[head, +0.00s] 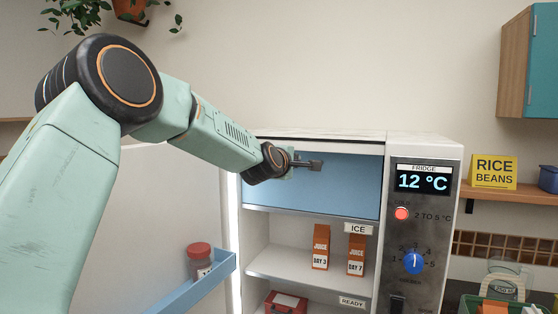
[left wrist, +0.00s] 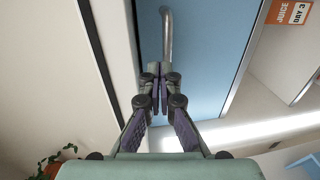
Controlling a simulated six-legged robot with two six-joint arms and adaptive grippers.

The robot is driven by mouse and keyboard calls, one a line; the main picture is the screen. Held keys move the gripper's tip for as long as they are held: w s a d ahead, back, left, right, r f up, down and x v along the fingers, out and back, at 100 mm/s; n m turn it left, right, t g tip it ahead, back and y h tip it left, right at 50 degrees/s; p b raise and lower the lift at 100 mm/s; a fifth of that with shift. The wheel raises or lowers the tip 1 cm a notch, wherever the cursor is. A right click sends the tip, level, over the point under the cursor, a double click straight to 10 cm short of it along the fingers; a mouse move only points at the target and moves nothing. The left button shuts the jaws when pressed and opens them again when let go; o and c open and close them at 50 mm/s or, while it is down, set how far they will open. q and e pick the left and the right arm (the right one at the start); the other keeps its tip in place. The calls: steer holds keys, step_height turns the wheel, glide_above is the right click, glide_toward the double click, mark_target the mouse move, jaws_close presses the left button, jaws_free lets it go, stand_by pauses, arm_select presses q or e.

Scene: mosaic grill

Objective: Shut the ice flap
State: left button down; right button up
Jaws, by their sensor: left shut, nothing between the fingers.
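The ice flap (head: 335,192) is the blue panel across the top of the open fridge, above the ICE label (head: 358,229). It stands across the compartment's front; I cannot tell whether it is fully flush. My left gripper (head: 316,165) is shut and empty in front of the flap's upper part. In the left wrist view the blue flap (left wrist: 205,60) fills the middle, with a grey bar handle (left wrist: 168,35) beside the shut fingertips (left wrist: 162,70). I cannot tell whether they touch it. My right gripper is not in view.
The open fridge door with a blue shelf (head: 190,292) and a jar (head: 200,262) stands at left. Two juice cartons (head: 321,247) stand below the flap. The control panel (head: 422,230) is at right. Open space lies before the fridge.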

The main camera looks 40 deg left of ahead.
arm_select(q)
steer(key=b+v, duration=0.1)
steer(key=v, duration=0.8)
steer(key=shift+s+r, duration=0.2)
steer(key=shift+r, duration=0.15)
